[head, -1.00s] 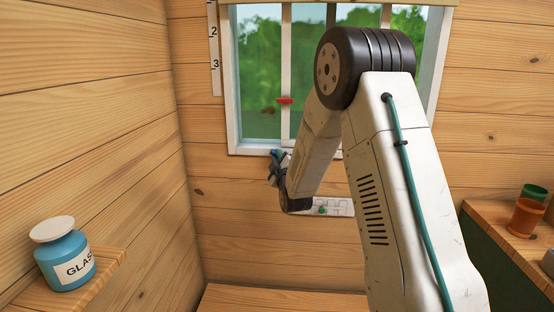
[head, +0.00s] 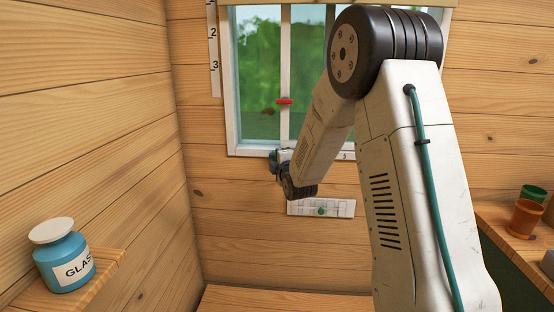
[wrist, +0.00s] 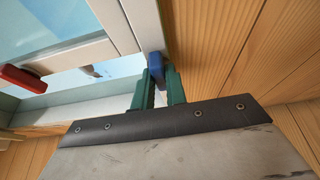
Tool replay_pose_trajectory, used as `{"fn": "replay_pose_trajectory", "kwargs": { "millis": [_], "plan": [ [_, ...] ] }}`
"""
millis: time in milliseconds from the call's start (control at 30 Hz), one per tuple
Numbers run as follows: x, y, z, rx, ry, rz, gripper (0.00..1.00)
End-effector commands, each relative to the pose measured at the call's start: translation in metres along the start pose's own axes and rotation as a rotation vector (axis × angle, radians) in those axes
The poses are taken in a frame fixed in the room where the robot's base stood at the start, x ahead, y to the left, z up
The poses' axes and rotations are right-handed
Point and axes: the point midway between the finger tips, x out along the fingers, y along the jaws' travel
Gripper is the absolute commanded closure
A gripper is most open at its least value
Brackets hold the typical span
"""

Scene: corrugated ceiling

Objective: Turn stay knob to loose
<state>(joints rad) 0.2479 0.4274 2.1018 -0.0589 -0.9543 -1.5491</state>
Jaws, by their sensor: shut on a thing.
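My gripper (wrist: 157,88) has its two green fingers shut on a blue knob (wrist: 155,64) at the lower window frame. The blue knob sticks out between the fingertips, beside a pale bar (wrist: 118,22) of the window. In the head view my gripper (head: 278,160) is small and dark at the window's lower edge, and the knob cannot be made out there. No loose mark can be read near the knob.
A red handle (head: 284,102) sits on the window's upright bar; it also shows in the wrist view (wrist: 20,78). A pale panel (head: 340,208) with a green knob (head: 321,211) is below.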

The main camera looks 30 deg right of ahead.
Motion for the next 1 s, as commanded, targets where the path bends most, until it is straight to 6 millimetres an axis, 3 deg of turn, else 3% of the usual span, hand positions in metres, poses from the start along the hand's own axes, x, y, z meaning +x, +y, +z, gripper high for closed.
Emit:
{"fn": "replay_pose_trajectory", "kwargs": {
  "millis": [367, 400, 467, 767, 1000],
  "plan": [
    [0.0, -0.002, 0.0, -0.003, 0.0, -0.005, 1.0],
    [0.0, -0.002, 0.0, -0.003, 0.0, -0.005, 0.75],
    [0.0, -0.001, 0.0, -0.003, 0.0, -0.004, 0.65],
    [-0.002, 0.0, 0.0, -0.002, 0.0, -0.002, 0.65],
    [-0.036, -0.001, 0.0, -0.002, -0.001, -0.004, 0.65]
  ]
}}
